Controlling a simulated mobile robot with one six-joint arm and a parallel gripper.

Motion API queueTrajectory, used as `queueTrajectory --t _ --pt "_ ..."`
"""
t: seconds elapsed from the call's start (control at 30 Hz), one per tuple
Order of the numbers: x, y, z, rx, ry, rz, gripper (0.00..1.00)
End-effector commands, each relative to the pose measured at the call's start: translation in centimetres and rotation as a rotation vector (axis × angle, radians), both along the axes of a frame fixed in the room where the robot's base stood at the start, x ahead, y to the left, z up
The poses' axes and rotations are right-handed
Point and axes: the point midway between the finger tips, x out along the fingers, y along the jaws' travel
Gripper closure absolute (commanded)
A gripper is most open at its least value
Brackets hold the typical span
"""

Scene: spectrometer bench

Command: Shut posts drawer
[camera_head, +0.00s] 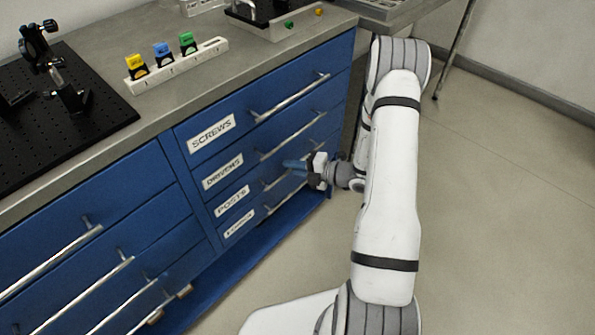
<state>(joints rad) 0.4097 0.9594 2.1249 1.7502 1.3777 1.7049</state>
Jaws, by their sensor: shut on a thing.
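The posts drawer (247,199) is the third one down in the right-hand blue drawer stack, with a white label reading POSTS (232,201). Its front looks about flush with the drawers above and below it. Its bar handle (273,183) shows left of my gripper. My gripper (294,165) is at the right part of this handle and is shut on it. The fingers hide that part of the handle, and the exact grip is small in view.
The screws drawer (230,135) and drivers drawer (240,172) are above, with protruding bar handles. A lower drawer has a small label (239,223). More handled drawers stand left. The bench top (115,65) holds a black breadboard and a white rack. Floor at right is clear.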

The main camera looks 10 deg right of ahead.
Motion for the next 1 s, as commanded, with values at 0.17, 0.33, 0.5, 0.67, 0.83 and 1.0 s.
queueTrajectory --t 0.17,0.33,0.5,0.67,0.83,1.0 --pt "0.4 -0.3 0.1 0.000 -0.006 -0.010 1.00" --pt "0.4 -0.5 0.2 0.000 -0.007 -0.013 0.85" --pt "0.4 -0.6 0.2 0.001 -0.007 -0.015 0.72" --pt "0.3 -0.7 0.2 0.002 -0.007 -0.017 0.68" --pt "0.3 -0.8 0.3 0.002 -0.009 -0.018 0.68" --pt "-0.6 -2.2 0.6 0.001 -0.006 -0.021 0.68"
